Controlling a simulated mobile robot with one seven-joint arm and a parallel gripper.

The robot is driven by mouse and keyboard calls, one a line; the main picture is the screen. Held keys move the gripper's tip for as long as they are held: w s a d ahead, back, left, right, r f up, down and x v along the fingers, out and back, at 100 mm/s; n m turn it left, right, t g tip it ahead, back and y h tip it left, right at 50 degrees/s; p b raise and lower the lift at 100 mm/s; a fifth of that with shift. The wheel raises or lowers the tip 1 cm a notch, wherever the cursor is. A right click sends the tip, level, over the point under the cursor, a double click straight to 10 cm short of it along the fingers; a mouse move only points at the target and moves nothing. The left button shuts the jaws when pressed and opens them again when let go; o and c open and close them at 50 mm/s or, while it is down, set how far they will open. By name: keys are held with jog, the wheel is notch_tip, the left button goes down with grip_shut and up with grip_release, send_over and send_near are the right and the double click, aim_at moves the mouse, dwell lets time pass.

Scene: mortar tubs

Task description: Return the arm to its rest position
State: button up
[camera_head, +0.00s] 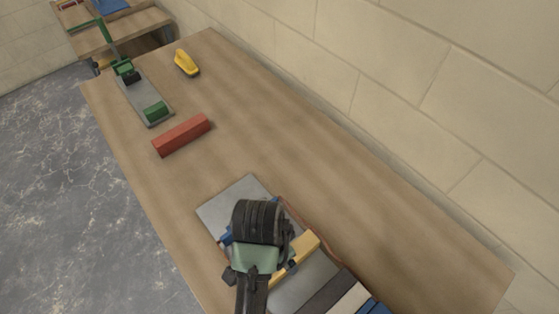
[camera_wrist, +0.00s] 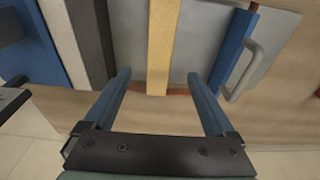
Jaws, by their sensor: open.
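My gripper (camera_wrist: 158,77) is open in the wrist view, with its two blue-grey fingers spread apart and nothing held between them. A yellow bar (camera_wrist: 162,40) lies just beyond the fingertips, in line with the gap between them. The yellow bar also shows in the head view (camera_head: 308,244), beside my arm. In the head view my arm reaches in from the bottom edge over the near end of the bench (camera_head: 310,150). The fingertips are hidden there behind my wrist.
Beneath my arm lies a grey panel (camera_head: 240,193), with a blue bar (camera_wrist: 233,45) and dark strips nearby. Farther along the bench are a red block (camera_head: 181,135), a grey trowel-like tool (camera_head: 140,95) and a yellow object (camera_head: 186,63). A block wall borders the right.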

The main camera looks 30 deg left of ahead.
jog(key=shift+r, duration=0.3)
